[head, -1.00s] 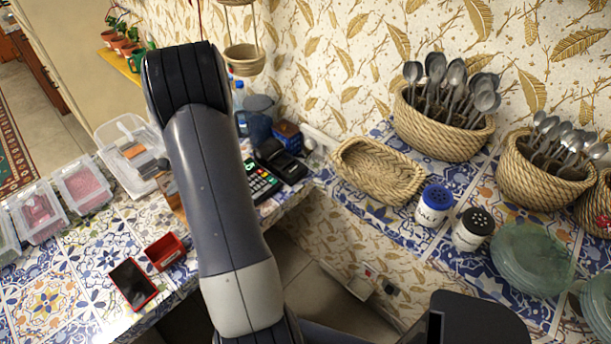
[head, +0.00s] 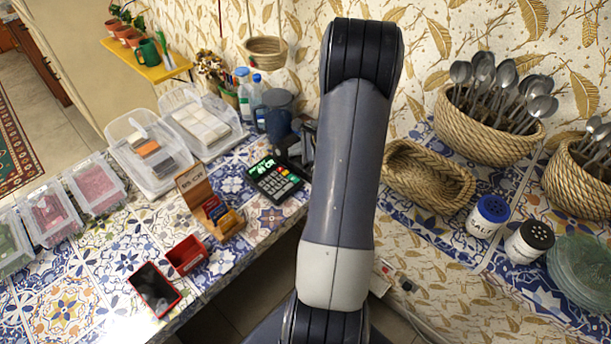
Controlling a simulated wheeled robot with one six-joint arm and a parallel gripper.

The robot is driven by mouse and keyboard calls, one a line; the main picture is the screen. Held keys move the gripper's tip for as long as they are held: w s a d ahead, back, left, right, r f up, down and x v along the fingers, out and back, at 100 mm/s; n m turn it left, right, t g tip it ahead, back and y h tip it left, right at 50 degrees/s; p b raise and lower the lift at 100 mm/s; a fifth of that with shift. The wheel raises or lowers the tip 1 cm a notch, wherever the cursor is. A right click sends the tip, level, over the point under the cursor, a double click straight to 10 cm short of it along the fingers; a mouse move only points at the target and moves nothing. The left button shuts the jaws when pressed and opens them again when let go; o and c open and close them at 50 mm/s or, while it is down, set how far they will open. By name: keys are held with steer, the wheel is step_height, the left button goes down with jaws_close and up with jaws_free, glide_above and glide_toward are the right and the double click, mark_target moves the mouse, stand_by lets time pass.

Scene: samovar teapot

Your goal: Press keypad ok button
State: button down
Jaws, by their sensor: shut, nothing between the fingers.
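The keypad (head: 276,180) is a dark card terminal with a lit green screen and rows of keys. It lies on the tiled counter left of my arm in the head view. A small green key shows near its right end, but the key labels are too small to read. My arm rises through the middle of the view, to the right of the keypad. My gripper is not in view.
A wooden card stand (head: 201,199), an open red box (head: 185,253) and a phone (head: 154,289) lie left of the keypad. A blue pitcher (head: 278,119) and bottles stand behind. A wicker tray (head: 428,177), spoon baskets and shakers fill the right counter.

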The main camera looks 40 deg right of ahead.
steer(key=shift+f, duration=0.1)
steer(key=b, duration=0.5)
glide_above(296, 179)
step_height(296, 179, down, 8)
steer(key=shift+r, duration=0.25)
steer(key=shift+f+b, duration=0.6)
steer(key=shift+b, duration=0.1)
steer(key=shift+f, duration=0.1)
stand_by(1.3)
steer(key=shift+s+f+b, duration=0.1)
steer(key=shift+f+b, duration=0.2)
steer(key=shift+b, duration=0.35)
steer(key=shift+f+b, duration=0.3)
steer(key=shift+b, duration=0.05)
steer(key=shift+r, duration=0.15)
stand_by(0.6)
steer(key=shift+r+p, duration=0.35)
steer(key=shift+r, duration=0.25)
